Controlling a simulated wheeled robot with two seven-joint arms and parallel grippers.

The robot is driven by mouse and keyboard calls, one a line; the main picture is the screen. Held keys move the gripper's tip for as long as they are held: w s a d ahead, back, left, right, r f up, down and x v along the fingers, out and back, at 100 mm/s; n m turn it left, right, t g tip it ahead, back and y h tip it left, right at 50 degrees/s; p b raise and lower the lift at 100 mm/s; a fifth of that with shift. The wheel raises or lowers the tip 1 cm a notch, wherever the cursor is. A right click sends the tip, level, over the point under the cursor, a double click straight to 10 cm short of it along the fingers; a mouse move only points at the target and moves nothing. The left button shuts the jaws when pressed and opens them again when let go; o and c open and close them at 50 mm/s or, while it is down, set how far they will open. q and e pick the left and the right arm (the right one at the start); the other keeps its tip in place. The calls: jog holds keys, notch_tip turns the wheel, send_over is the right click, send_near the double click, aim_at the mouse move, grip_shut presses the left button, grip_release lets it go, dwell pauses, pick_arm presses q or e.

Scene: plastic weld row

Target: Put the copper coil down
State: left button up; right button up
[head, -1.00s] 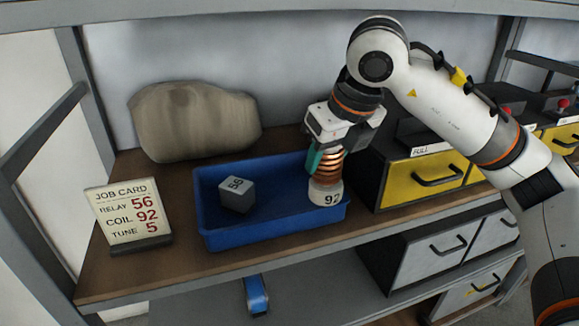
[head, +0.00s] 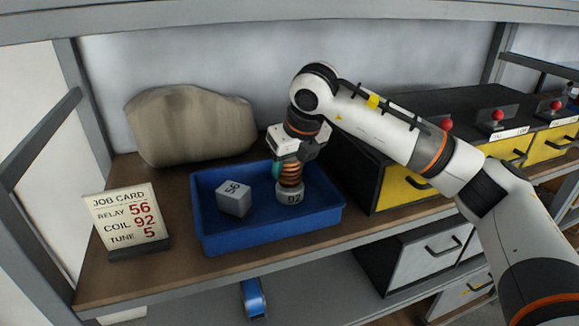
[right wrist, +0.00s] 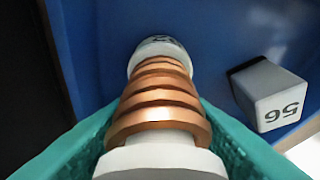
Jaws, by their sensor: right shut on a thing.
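The copper coil (head: 291,175) has copper windings and a pale base marked 92. It stands upright inside the blue tray (head: 270,236), in the tray's right half. My right gripper (head: 284,168) is shut on it from above; teal fingers flank the coil (right wrist: 160,105) in the right wrist view. Whether the base touches the tray floor I cannot tell for sure. A grey relay cube (head: 233,198) marked 56 lies in the tray to the left of the coil, apart from it. My left gripper is not in view.
A job card (head: 127,217) stands left of the tray on the wooden shelf (head: 160,270). A large beige lump (head: 190,125) sits behind the tray. Yellow-fronted drawers (head: 402,187) stand to the right. The tray's floor between cube and right wall is partly free.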

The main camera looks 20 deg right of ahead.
jog(key=shift+d+f, duration=0.1)
jog(key=shift+f, duration=0.25)
jog(key=shift+f, duration=0.1)
jog(key=o, duration=1.3)
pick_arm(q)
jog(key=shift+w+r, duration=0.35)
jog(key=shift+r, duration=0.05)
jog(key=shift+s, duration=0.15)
